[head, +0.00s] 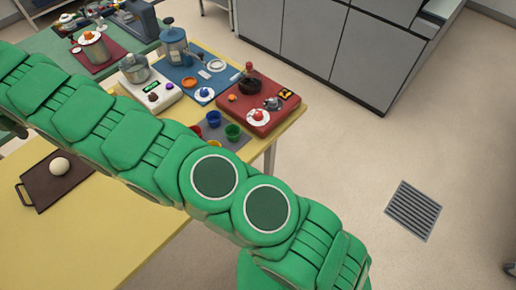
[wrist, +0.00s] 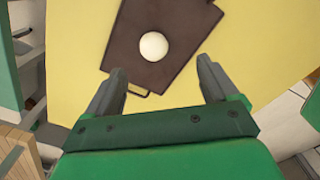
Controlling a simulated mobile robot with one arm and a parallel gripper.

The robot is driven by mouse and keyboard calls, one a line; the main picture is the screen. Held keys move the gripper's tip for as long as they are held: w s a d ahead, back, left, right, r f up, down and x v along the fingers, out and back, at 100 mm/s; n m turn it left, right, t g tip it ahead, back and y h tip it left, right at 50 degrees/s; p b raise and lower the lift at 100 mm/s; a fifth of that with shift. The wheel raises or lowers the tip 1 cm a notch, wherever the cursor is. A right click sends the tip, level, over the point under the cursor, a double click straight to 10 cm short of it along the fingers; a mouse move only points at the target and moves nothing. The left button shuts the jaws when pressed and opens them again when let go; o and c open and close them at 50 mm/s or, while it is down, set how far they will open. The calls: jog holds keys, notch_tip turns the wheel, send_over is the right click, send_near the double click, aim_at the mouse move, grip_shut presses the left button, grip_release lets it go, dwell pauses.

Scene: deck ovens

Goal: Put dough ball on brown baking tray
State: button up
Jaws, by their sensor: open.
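The pale round dough ball (head: 60,166) rests on the dark brown baking tray (head: 40,190) on the yellow table, at the left of the head view. In the wrist view, the dough ball (wrist: 154,46) sits on the tray (wrist: 118,60), near its middle. My gripper (wrist: 160,78) is open and empty. Its two fingers point toward the tray, and the ball shows beyond and between the fingertips, apart from both. A tray handle shows between the fingers. In the head view the gripper is not visible, and my green arm crosses the picture and hides part of the table.
The yellow table (head: 85,240) is clear around the tray. Beyond my arm stand a red board (head: 262,117), a blue mat (head: 187,72), a white scale with a pot (head: 152,92), and several small coloured cups. Grey cabinets (head: 310,45) line the back, with open floor at the right.

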jog(key=w+d+r+m, duration=0.4)
jog(key=w+d+r, duration=0.15)
jog(key=d, duration=0.45)
jog(key=w+d+r+m, duration=0.4)
jog(key=w+d, duration=0.2)
jog(key=d, duration=0.4)
jog(key=d+r+m+h, duration=0.1)
jog(key=d+r+m, duration=0.3)
jog(key=d, duration=0.8)
jog(key=d+r+m, duration=0.2)
jog(key=d+m, duration=0.4)
jog(key=d, duration=0.7)
jog(key=s+d+m, duration=0.5)
jog(key=s+d, duration=0.1)
jog(key=d, duration=0.6)
jog(key=s+d+f+m, duration=0.2)
jog(key=s+d+m, duration=0.2)
jog(key=s, duration=0.5)
jog(key=s+d+f+m+g, duration=0.1)
jog(key=s+d+f+m, duration=0.1)
jog(key=s+d+m, duration=0.2)
jog(key=s+d+f+m+y, duration=0.1)
jog(key=s+d+m, duration=0.3)
jog(key=s+d, duration=0.4)
jog(key=s, duration=0.6)
jog(key=shift+d+f+g, duration=0.3)
jog(key=shift+f+g, duration=0.1)
